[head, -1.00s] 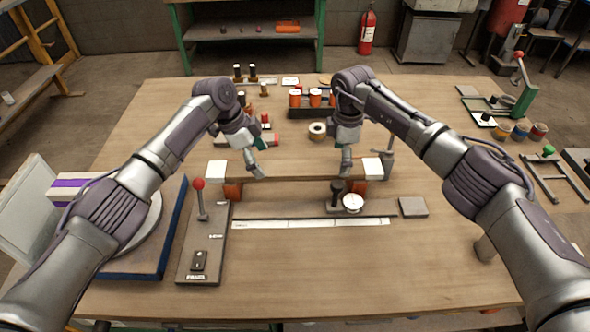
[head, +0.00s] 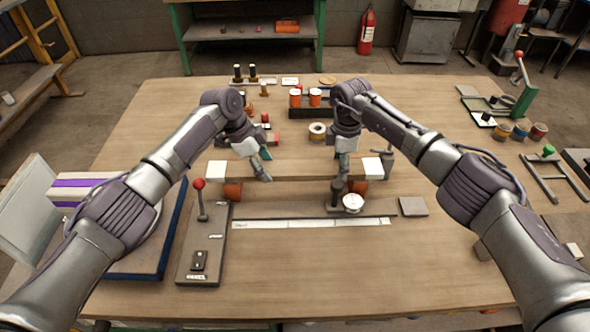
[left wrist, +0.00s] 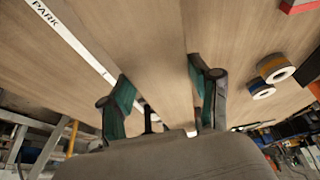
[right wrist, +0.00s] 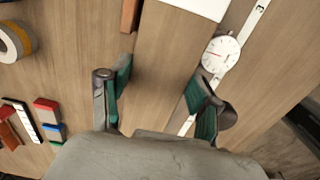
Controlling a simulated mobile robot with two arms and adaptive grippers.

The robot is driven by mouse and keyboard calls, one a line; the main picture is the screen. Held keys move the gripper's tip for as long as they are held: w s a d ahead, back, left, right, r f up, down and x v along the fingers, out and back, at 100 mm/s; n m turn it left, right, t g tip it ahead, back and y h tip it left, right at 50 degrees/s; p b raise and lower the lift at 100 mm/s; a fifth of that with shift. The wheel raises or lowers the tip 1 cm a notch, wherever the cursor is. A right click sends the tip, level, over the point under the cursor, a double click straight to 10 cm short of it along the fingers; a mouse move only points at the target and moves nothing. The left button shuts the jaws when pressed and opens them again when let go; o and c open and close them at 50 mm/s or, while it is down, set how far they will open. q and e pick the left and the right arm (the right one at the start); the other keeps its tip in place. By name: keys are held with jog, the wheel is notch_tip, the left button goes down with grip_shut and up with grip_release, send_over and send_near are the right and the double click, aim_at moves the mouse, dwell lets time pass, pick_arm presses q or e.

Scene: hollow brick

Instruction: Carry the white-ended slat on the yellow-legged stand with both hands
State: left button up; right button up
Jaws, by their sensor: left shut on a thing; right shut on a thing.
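The slat (head: 302,171) is a long wooden bar with a white block at each end. It lies crosswise above the middle of the workbench, over two orange blocks (head: 232,192). I cannot tell whether it touches them. My left gripper (head: 264,170) is shut on it left of its middle, my right gripper (head: 344,168) right of its middle. The slat runs between the fingers in the left wrist view (left wrist: 158,60) and the right wrist view (right wrist: 165,75), where one white end (right wrist: 195,6) shows. A stand with yellow legs (head: 60,30) is at the far left, on the floor.
In front of the slat are a white dial (head: 353,203), a long scale strip (head: 310,223) and a base with a red-knobbed lever (head: 199,190). Orange cans (head: 296,98) and a tape roll (head: 317,130) are behind it. The front of the workbench (head: 350,275) is clear.

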pick_arm(q)
jog(key=shift+c, duration=1)
pick_arm(e)
jog(key=shift+c, duration=1)
pick_arm(q)
jog(key=shift+r, duration=0.1)
